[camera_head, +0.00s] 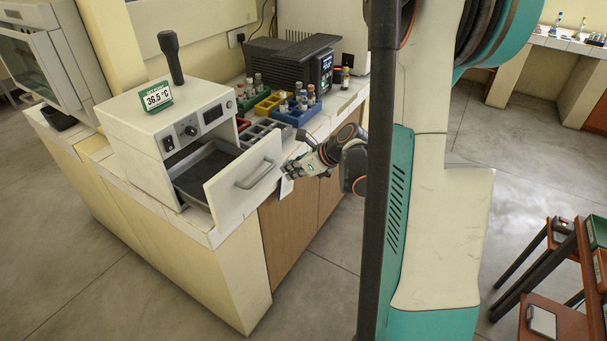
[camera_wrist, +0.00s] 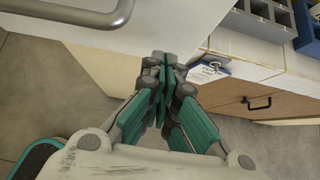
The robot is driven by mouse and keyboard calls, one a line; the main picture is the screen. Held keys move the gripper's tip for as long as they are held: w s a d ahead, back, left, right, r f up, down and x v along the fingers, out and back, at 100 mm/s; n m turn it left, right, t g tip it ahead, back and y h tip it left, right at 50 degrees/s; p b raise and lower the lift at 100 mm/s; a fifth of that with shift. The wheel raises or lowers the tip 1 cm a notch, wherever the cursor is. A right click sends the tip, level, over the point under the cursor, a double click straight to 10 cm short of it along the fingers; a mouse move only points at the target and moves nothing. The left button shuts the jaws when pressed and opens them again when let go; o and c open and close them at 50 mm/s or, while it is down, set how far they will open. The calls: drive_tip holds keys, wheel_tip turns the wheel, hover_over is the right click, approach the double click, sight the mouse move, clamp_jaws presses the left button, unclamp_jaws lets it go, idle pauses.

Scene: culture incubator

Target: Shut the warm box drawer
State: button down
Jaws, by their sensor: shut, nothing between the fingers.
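The warm box (camera_head: 165,125) is a white cabinet on the counter with a 36.5 °C display on top. Its drawer (camera_head: 238,182) is pulled out, showing a dark tray (camera_head: 207,160) inside. The drawer front has a grey bar handle (camera_head: 255,175), which also shows in the wrist view (camera_wrist: 85,14). My gripper (camera_head: 288,170) is shut and empty, just to the right of the drawer front in the head view. In the wrist view my gripper (camera_wrist: 162,62) has its fingertips near the drawer front's lower edge; I cannot tell whether they touch it.
Blue (camera_head: 296,114) and yellow (camera_head: 267,106) racks with vials stand on the counter right of the warm box, beside a grey rack (camera_head: 262,132). A dark device (camera_head: 290,62) stands behind. A clipboard (camera_wrist: 208,70) hangs at the counter's edge. Floor is free in front.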

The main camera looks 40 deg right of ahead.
sight(242, 150)
drive_tip(key=shift+w+a, duration=0.2)
drive_tip(key=shift+w, duration=0.3)
drive_tip(key=shift+w+a, duration=0.2)
drive_tip(key=shift+w, duration=0.25)
drive_tip(key=shift+w, duration=0.1)
drive_tip(key=shift+w+a+r, duration=0.1)
drive_tip(key=shift+w+a, duration=0.05)
drive_tip(key=shift+w, duration=0.15)
drive_tip(key=w+a, duration=0.1)
drive_tip(key=w, duration=0.3)
drive_tip(key=w+a, duration=0.2)
drive_tip(key=w, duration=0.3)
drive_tip(key=w+a, duration=0.2)
drive_tip(key=w, duration=0.3)
drive_tip(key=shift+b, duration=0.35)
drive_tip(key=shift+w+a, duration=0.15)
drive_tip(key=shift+w, duration=0.25)
drive_tip(key=shift+r, duration=0.1)
